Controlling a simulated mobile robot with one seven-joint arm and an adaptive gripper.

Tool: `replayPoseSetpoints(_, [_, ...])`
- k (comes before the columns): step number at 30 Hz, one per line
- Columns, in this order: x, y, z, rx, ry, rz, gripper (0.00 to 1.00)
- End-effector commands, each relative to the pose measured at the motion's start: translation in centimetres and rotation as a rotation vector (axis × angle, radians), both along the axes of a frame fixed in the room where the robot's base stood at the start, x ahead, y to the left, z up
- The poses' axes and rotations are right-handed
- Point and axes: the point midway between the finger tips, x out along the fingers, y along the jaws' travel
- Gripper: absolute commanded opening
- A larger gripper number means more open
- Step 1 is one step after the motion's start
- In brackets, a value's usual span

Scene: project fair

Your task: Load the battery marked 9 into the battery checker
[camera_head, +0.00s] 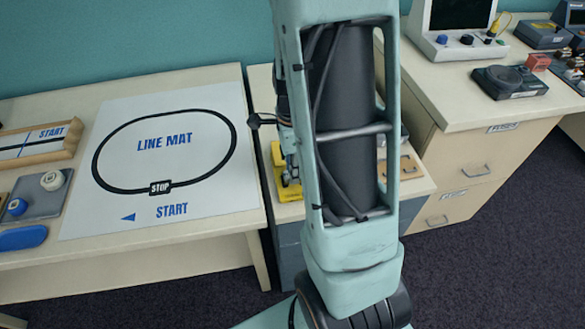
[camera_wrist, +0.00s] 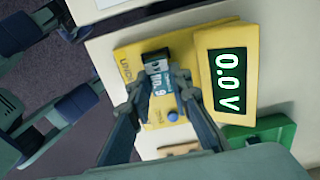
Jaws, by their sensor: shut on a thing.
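The yellow battery checker (camera_wrist: 130,47) lies on the table in the wrist view, with a display (camera_wrist: 227,80) reading 0.0 V. Part of the checker (camera_head: 284,186) also shows in the head view, left of my arm. My gripper (camera_wrist: 160,78) is shut on a teal and white battery (camera_wrist: 160,88) over the checker's face. A 9 seems to show on its label. The battery's upper end is at the checker's dark bay (camera_wrist: 155,54). I cannot tell whether it is seated or just above. In the head view my arm hides most of this.
A green item (camera_wrist: 262,133) lies beside the checker in the wrist view. The line mat (camera_head: 165,155) covers the left table, with a blue case (camera_head: 22,238) near its front left. A monitor unit (camera_head: 455,40) stands on the right cabinet.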

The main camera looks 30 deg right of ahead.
Motion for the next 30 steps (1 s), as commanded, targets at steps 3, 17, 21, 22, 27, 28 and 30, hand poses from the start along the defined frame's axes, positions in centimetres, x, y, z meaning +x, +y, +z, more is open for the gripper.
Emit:
replayPoseSetpoints(3, [-0.04, 0.02, -0.03, 0.000, 0.001, 0.000, 0.00])
replayPoseSetpoints(17, [-0.02, 0.01, -0.16, 0.000, 0.001, 0.000, 0.00])
replayPoseSetpoints(21, [-0.04, 0.01, -0.44, 0.000, 0.001, 0.001, 0.00])
replayPoseSetpoints(22, [-0.04, 0.01, -0.51, 0.001, 0.002, 0.001, 0.00])
replayPoseSetpoints(27, [-0.02, 0.01, -0.69, 0.000, 0.001, 0.001, 0.00])
replayPoseSetpoints(28, [-0.02, 0.01, -0.69, 0.000, 0.001, 0.001, 0.00])
replayPoseSetpoints(30, [-0.01, 0.00, -0.67, 0.000, 0.001, 0.001, 0.00])
